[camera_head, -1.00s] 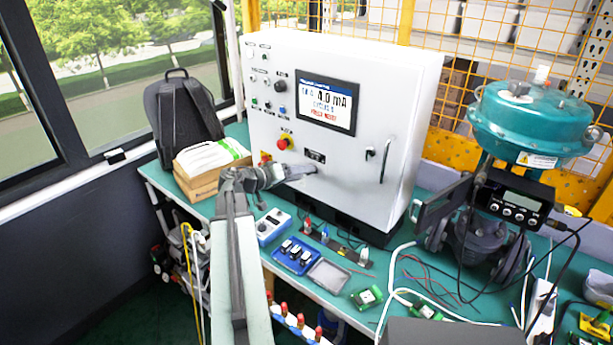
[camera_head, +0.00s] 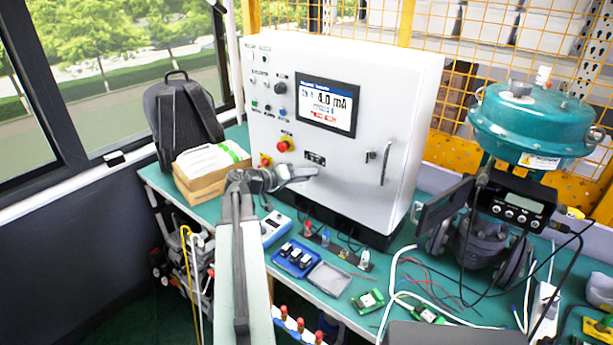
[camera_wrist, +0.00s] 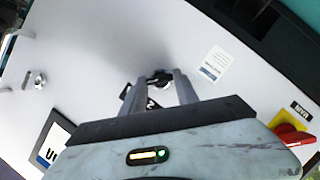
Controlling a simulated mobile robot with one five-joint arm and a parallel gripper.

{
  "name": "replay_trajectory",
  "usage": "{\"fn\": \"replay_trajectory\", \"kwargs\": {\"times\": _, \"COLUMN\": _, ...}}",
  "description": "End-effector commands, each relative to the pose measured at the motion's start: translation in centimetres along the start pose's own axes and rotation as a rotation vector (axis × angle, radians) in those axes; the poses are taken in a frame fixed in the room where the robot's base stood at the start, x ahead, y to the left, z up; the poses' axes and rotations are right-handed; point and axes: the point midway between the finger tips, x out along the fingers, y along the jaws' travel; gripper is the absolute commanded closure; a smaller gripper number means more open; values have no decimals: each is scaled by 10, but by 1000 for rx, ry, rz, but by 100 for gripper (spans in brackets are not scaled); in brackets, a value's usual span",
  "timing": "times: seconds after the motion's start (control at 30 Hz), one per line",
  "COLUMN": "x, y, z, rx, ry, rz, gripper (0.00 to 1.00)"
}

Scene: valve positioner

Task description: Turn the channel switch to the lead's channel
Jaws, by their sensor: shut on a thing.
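The channel switch (camera_wrist: 161,78) is a small dark knob on the light cabinet front. In the wrist view it sits between the two fingertips of my gripper (camera_wrist: 160,84), which is shut on it. A black label plate (camera_wrist: 152,104) with a white mark, possibly a 2, is partly visible between the fingers. In the head view my gripper (camera_head: 303,173) reaches the lower cabinet front, just under a small black label (camera_head: 315,158), and hides the switch. The screen (camera_head: 326,104) shows 4.0 mA; its smaller text is hard to read. I cannot tell which lead is meant.
Several buttons and a black knob (camera_head: 280,88) are higher up. Coloured plugs (camera_head: 325,236), a blue tray (camera_head: 295,258) and loose wires lie on the green bench below. A teal valve actuator (camera_head: 530,125) stands right.

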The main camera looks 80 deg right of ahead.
Motion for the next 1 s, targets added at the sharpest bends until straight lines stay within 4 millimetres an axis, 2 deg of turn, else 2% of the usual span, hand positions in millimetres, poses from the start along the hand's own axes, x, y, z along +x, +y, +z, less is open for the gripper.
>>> {"fn": "replay_trajectory", "kwargs": {"times": 0.6, "x": 1, "y": -5, "z": 3, "rx": -352, "ry": -4, "rz": 147, "gripper": 100}}
{"fn": "replay_trajectory", "kwargs": {"times": 1.0, "x": 1, "y": -4, "z": 3, "rx": -438, "ry": -5, "rz": 182, "gripper": 100}}
